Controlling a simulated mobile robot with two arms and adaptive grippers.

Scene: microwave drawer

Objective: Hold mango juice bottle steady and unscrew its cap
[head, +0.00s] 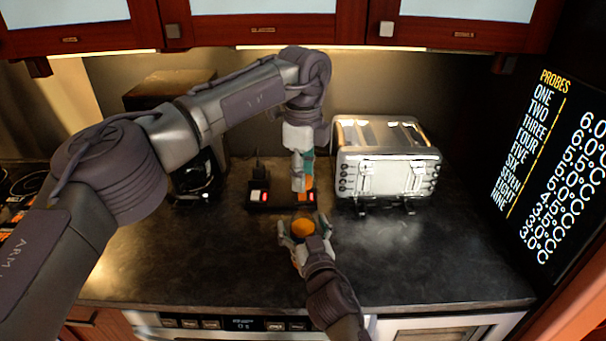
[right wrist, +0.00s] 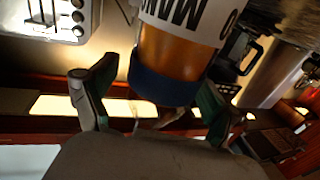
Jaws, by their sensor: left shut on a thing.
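The mango juice bottle shows large in the right wrist view, with orange juice, a white label (right wrist: 188,12) and a dark blue band or cap (right wrist: 168,86) at the end nearest my right gripper. In the head view a round orange top (head: 303,227) shows between my right gripper's fingers. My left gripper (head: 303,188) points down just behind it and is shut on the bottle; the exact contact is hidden. My right gripper (head: 305,229) comes from the front, and it also shows in the right wrist view (right wrist: 155,95). Its fingers are open on both sides of the blue part.
A shiny toaster (head: 388,162) stands right of the grippers. A black device with red lights (head: 262,198) sits behind them. A dark coffee maker (head: 196,180) is at the left. The dark counter (head: 430,260) is clear in front and to the right. Cabinets (head: 400,28) hang above.

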